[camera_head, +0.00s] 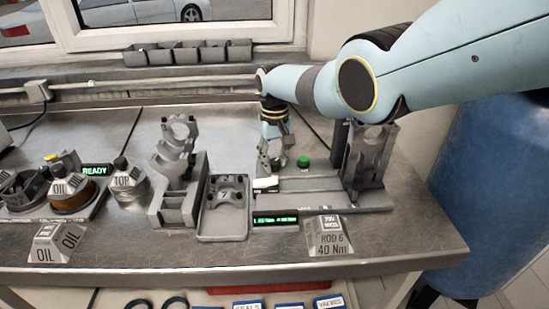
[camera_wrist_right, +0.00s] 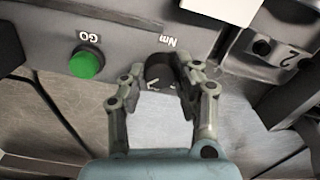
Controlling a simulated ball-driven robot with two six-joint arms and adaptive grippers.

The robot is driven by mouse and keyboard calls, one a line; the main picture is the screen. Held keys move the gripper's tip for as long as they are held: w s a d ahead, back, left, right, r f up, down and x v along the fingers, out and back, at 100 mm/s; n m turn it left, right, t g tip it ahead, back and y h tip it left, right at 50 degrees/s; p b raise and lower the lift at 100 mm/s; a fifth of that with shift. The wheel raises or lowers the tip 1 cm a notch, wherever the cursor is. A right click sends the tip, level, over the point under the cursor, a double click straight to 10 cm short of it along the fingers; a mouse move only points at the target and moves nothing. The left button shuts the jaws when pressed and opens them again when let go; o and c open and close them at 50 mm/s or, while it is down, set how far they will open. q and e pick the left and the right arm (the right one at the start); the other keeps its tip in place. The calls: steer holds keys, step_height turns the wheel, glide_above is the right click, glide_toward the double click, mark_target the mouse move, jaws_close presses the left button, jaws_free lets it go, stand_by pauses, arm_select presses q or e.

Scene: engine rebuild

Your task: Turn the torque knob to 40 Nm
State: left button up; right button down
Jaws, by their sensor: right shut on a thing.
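The torque knob (camera_wrist_right: 158,69) is a dark round knob beside an "Nm" label on the grey fixture's panel in the right wrist view. My right gripper (camera_wrist_right: 156,84) is shut on it, one finger on each side. In the head view my right gripper (camera_head: 276,157) reaches down behind the fixture (camera_head: 310,186), and the knob cannot be made out there. A small display (camera_head: 276,219) with green digits is on the fixture's front; its reading is too small to tell. A card (camera_head: 331,242) in front reads "ROD 6 40 Nm". My left gripper is not in view.
A green GO button (camera_wrist_right: 87,63) sits beside the knob. An upright grey stand (camera_head: 369,158) is on the fixture's right end. Left of it are a grey tray (camera_head: 223,228), an engine part holder (camera_head: 181,205) and an OIL container (camera_head: 72,191). The bench front is mostly clear.

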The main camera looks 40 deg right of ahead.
mark_target(274, 161)
steer(key=shift+s+m, duration=0.1)
steer(key=shift+m, duration=0.5)
steer(key=c, duration=1)
jaws_free()
steer(key=shift+o, duration=0.2)
steer(key=shift+w+r, duration=0.2)
steer(key=shift+r, duration=0.35)
step_height(274, 161, up, 11)
steer(key=shift+s, duration=0.15)
steer(key=shift+f, duration=0.15)
